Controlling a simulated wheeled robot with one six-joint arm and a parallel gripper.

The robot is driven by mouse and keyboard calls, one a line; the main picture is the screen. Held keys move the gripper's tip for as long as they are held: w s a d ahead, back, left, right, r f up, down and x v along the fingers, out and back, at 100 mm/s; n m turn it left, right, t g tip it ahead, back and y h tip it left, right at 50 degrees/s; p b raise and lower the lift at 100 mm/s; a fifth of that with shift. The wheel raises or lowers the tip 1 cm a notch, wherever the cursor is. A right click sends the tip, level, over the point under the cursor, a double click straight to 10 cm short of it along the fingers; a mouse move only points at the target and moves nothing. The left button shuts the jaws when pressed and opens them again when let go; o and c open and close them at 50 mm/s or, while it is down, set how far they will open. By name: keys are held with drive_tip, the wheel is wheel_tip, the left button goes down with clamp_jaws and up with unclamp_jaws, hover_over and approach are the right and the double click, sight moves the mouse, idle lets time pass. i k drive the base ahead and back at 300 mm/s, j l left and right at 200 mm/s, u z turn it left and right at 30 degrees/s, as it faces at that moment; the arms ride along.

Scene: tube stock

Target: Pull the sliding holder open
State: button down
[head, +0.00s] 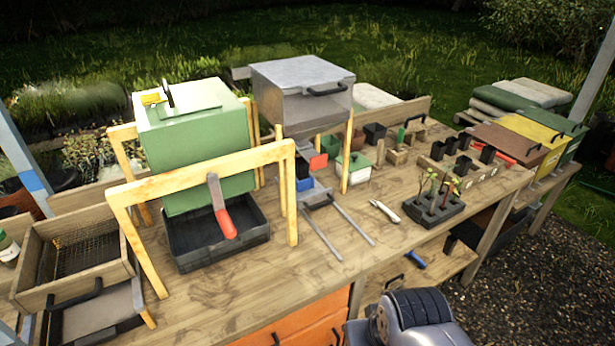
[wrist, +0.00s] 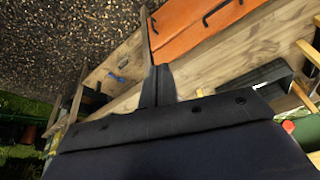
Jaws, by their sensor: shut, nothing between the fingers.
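The sliding holder looks to be the small dark carrier (head: 316,199) in the head view, under the grey metal box, at the back end of two grey rails (head: 322,234). A blue block (head: 305,184) and a red block (head: 318,162) are at it. Its handle cannot be made out. My gripper (wrist: 157,72) is shut and empty in the wrist view, with the wooden bench front and orange drawers beyond it. It is apart from the holder. In the head view only a grey part of my arm shows at the bottom, and the fingers are hidden.
The grey metal box (head: 300,88) stands on wooden legs over the holder. Left of it, a green box (head: 195,135) sits in a wooden frame above a black tray (head: 215,235). A white tool (head: 384,211) and a dark seedling tray (head: 433,211) lie to the right.

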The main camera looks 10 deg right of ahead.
sight(309, 191)
drive_tip(key=i+l, duration=0.1)
drive_tip(key=i, duration=0.35)
drive_tip(key=i+l, duration=0.1)
drive_tip(key=i, duration=0.3)
drive_tip(key=z, duration=0.05)
